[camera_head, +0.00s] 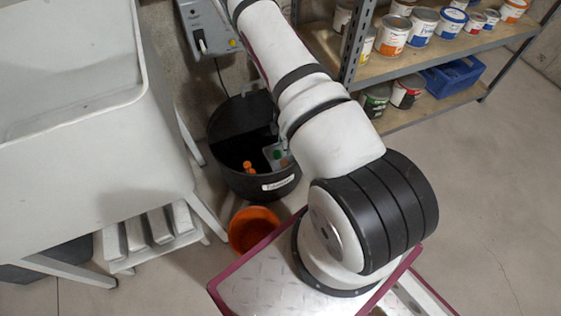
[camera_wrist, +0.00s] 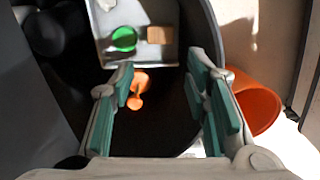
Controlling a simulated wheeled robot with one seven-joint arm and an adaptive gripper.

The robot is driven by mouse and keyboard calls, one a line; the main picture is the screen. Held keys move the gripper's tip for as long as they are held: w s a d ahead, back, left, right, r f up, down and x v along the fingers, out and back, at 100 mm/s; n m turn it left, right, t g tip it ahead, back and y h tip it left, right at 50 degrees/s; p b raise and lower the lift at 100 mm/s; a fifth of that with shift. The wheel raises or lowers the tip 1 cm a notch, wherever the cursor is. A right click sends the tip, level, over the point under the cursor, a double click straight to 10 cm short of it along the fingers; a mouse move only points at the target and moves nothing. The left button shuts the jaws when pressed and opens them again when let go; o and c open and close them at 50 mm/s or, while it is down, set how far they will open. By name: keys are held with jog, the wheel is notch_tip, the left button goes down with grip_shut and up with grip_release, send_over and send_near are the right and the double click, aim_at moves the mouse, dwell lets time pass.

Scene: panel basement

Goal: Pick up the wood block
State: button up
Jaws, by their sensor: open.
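The wood block (camera_wrist: 160,34) is a small tan block in the wrist view. It lies in a grey tray (camera_wrist: 104,28), just right of a round green thing (camera_wrist: 123,39). My gripper (camera_wrist: 160,70) is open and empty, with its teal-padded fingers apart. The block shows beyond the fingertips, roughly centred between them, and is not touched. In the head view the tray (camera_head: 274,152) shows partly inside a black tub (camera_head: 246,182). My arm hides part of that tub, and I cannot make out the block or my gripper there.
An orange thing (camera_wrist: 137,88) lies in the dark tub, between the fingers in the picture. An orange bucket (camera_head: 250,228) stands beside the tub. A white sink unit (camera_head: 100,150) stands left. A shelf (camera_head: 420,62) with paint cans is right. Floor at right is clear.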

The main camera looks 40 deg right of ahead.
jog(key=b, duration=0.3)
send_over(283, 164)
jog(key=f, duration=0.8)
jog(key=shift+w+d, duration=0.1)
jog(key=shift+d, duration=0.1)
notch_tip(283, 164, down, 5)
jog(key=b, duration=0.2)
jog(key=shift+a+b, duration=0.1)
jog(key=shift+b, duration=0.25)
jog(key=c, duration=0.5)
